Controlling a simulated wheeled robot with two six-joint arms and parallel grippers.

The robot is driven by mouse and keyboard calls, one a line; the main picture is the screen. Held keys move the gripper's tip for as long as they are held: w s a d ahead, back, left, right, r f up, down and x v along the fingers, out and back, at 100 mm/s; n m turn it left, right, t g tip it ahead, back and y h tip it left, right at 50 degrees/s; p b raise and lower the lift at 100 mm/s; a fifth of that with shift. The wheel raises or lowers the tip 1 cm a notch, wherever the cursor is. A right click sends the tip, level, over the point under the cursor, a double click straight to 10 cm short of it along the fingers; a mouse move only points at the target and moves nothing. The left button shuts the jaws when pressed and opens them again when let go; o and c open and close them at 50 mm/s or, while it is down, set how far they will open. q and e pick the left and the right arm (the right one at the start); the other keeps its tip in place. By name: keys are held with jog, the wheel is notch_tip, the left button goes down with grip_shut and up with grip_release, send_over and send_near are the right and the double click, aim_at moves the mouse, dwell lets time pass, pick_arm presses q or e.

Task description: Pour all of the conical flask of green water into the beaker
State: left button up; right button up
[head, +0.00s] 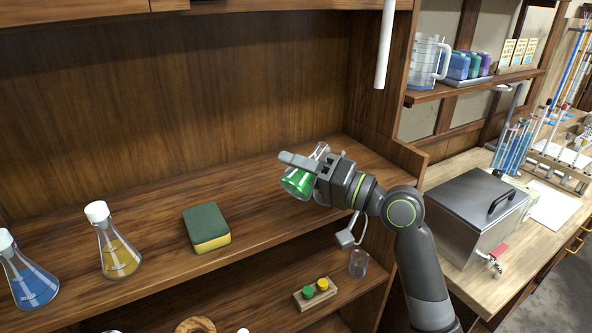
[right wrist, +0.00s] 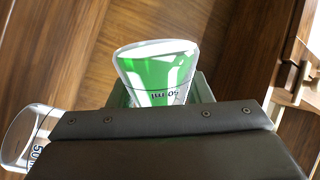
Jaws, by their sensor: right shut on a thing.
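My right gripper (head: 306,174) is shut on the conical flask of green water (head: 297,183), above the upper wooden shelf at its right part. The flask is tilted, and its green water shows below the upper finger. In the right wrist view the flask (right wrist: 158,75) shows green, with a 50 ml mark, beyond the gripper's dark body. The fingers partly hide it. A small clear beaker (head: 358,262) stands on the lower shelf, below and right of the flask. A clear marked vessel, apparently this beaker, shows at the left edge of the right wrist view (right wrist: 28,132). My left gripper is out of view.
A yellow-water flask (head: 120,258) and a blue-water flask (head: 30,284), both white-capped, stand at left near a green-yellow sponge (head: 206,227). A block with green and yellow knobs (head: 316,293) lies left of the beaker. A white rod (head: 384,45) hangs above.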

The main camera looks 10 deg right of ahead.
jog(key=shift+r, duration=0.1)
jog(key=shift+w+a+r, duration=0.1)
jog(key=shift+w+a, duration=0.05)
jog(key=shift+r+m+t+p, duration=0.3)
jog(key=shift+m+p, duration=0.6)
jog(key=shift+p, duration=0.1)
jog(key=shift+f+b, duration=0.2)
jog(key=shift+b, duration=0.35)
jog(key=b, duration=0.2)
jog(key=shift+b, duration=0.4)
jog(key=shift+r+b, duration=0.1)
jog(key=shift+b, duration=0.4)
jog(key=shift+r, duration=0.15)
jog(key=shift+r+m+p, duration=0.2)
jog(key=shift+m+p, duration=0.1)
jog(key=shift+p, duration=0.05)
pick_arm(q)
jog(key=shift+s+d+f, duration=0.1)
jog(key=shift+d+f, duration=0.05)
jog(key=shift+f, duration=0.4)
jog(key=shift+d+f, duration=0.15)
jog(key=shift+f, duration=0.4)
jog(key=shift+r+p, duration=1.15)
pick_arm(e)
jog(key=shift+r+m+t, duration=0.2)
jog(key=shift+m+t, duration=0.05)
jog(key=shift+m, duration=0.45)
jog(key=shift+r+m+t, duration=0.15)
jog(key=shift+m+t, duration=0.1)
jog(key=shift+m, duration=0.45)
